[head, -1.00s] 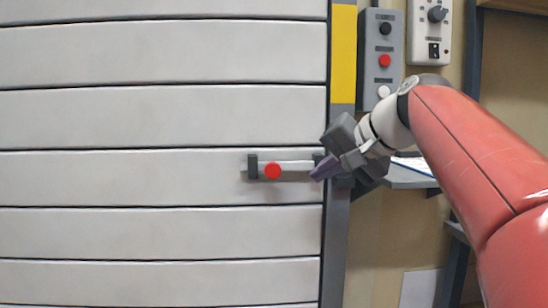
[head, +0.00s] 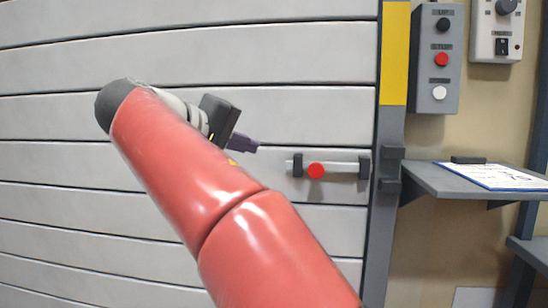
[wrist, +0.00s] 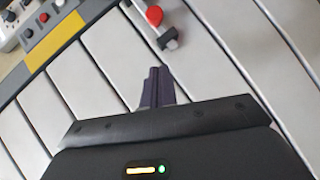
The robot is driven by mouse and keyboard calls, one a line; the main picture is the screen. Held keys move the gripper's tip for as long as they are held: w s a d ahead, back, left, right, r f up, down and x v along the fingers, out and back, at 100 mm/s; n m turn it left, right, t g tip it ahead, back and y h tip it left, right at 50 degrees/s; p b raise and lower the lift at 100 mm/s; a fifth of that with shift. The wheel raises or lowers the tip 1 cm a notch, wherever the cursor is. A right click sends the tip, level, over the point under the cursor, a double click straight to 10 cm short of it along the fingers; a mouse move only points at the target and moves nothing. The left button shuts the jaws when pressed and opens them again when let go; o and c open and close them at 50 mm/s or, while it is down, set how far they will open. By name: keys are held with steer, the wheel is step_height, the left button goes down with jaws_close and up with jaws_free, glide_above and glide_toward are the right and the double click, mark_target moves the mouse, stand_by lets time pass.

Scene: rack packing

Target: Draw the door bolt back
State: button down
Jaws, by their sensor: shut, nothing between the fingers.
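The door bolt is a pale rod (head: 340,168) lying level on the slatted door, held by two dark brackets. Its red knob (head: 316,170) sits close to the left bracket (head: 297,166). A short stub of rod shows left of that bracket. The rod's right end appears to stop at the right bracket (head: 364,166), with a gap before the dark keeper (head: 390,169) on the post. My gripper (head: 251,146) is left of the bolt and slightly above, apart from it. Its purple fingers (wrist: 156,86) are shut and empty. The knob (wrist: 154,15) shows at the wrist view's top.
The white slatted door (head: 300,50) fills the left and middle. Right of it stand a grey post with a yellow panel (head: 394,55) and a button box (head: 436,60). A grey shelf (head: 425,182) with a clipboard (head: 500,176) juts out at right.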

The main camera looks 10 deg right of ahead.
mark_target(312, 166)
steer(key=shift+s+d+f+b+x, duration=0.15)
steer(key=shift+s+d+b+x, duration=0.2)
steer(key=shift+x, duration=1.75)
steer(key=shift+s+d+f+b+x, duration=0.1)
steer(key=shift+s+f+b+x, duration=0.25)
steer(key=shift+x, duration=1.75)
steer(key=shift+s+d+b+x, duration=0.25)
steer(key=shift+s+x, duration=0.2)
steer(key=shift+x, duration=1.65)
steer(key=shift+d, duration=0.1)
steer(key=shift+s+d+f+b, duration=0.1)
steer(key=shift+s+d+b, duration=0.1)
steer(key=shift+d, duration=0.25)
steer(key=shift+s+d+f+b, duration=0.1)
steer(key=shift+d+b, duration=0.05)
steer(key=shift+d, duration=0.25)
